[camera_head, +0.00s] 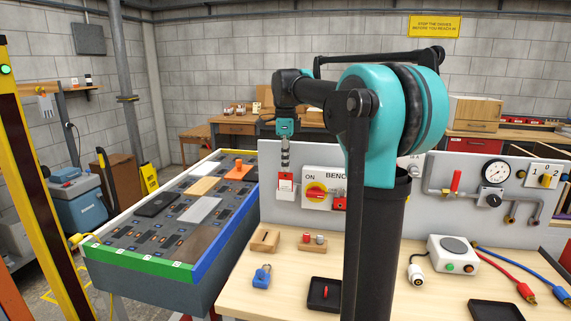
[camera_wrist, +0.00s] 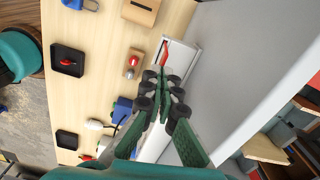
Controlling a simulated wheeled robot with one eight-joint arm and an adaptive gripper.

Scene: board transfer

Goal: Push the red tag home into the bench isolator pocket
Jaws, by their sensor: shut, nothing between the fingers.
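The bench isolator pocket is a white holder (camera_head: 285,194) on the grey upright panel, left of the "BENCH" isolator plate. The red tag (camera_head: 286,184) shows at the pocket, below my gripper (camera_head: 285,168). In the wrist view the red tag (camera_wrist: 165,58) stands at the white pocket (camera_wrist: 184,52), just beyond the tips of my gripper (camera_wrist: 164,82). My fingers are shut with nothing between them. I cannot tell whether the tips touch the tag, or how deep the tag sits.
A slotted wooden block (camera_head: 265,240), a blue padlock (camera_head: 261,277) and a black tray (camera_head: 321,308) stand on the bench. The board (camera_head: 150,233) is to the left.

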